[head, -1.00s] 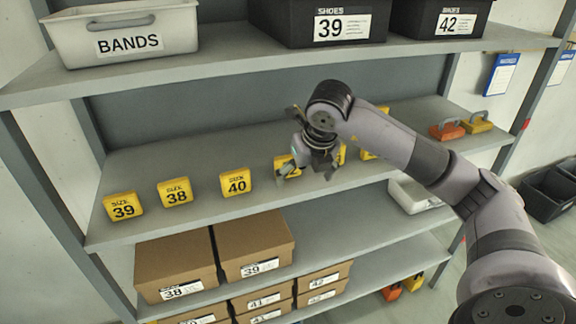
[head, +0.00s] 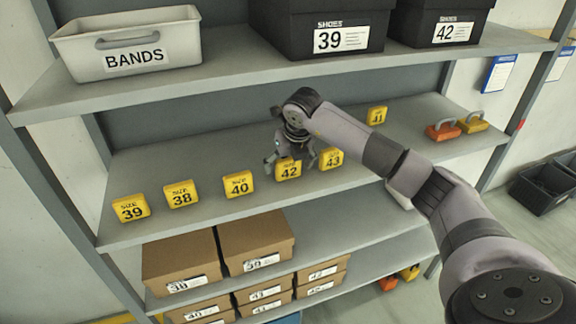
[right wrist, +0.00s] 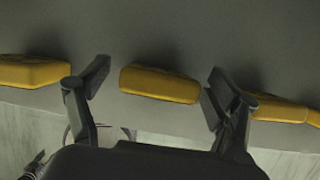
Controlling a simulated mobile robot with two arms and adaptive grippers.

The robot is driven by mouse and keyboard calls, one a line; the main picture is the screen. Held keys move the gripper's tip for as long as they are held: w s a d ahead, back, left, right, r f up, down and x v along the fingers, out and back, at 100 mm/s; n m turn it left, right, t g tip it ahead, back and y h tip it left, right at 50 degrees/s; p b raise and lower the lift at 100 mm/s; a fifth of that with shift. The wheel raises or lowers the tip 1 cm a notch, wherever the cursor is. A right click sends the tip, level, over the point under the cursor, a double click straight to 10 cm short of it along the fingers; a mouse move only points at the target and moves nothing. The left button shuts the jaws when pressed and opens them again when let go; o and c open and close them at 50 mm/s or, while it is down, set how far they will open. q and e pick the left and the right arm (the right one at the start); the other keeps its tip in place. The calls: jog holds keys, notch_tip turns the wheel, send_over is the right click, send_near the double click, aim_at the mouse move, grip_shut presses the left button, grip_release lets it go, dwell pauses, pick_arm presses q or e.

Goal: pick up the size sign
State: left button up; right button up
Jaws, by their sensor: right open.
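My right gripper (head: 291,160) is open, over the 42 sign, with a finger to each side. In the right wrist view a yellow sign (right wrist: 160,84) lies between the spread fingers of this gripper (right wrist: 153,92), with no finger seen closed on it. Its print cannot be read there. My left gripper is not in view.
The upper shelf holds a BANDS bin (head: 130,42) and black shoe boxes 39 (head: 290,30) and 42 (head: 410,25). Brown boxes (head: 180,262) stand below. Orange (head: 443,131) and yellow (head: 472,123) handled items sit at the right of the middle shelf.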

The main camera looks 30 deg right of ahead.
jog(key=shift+c, duration=0.3)
jog(key=c, duration=1.2)
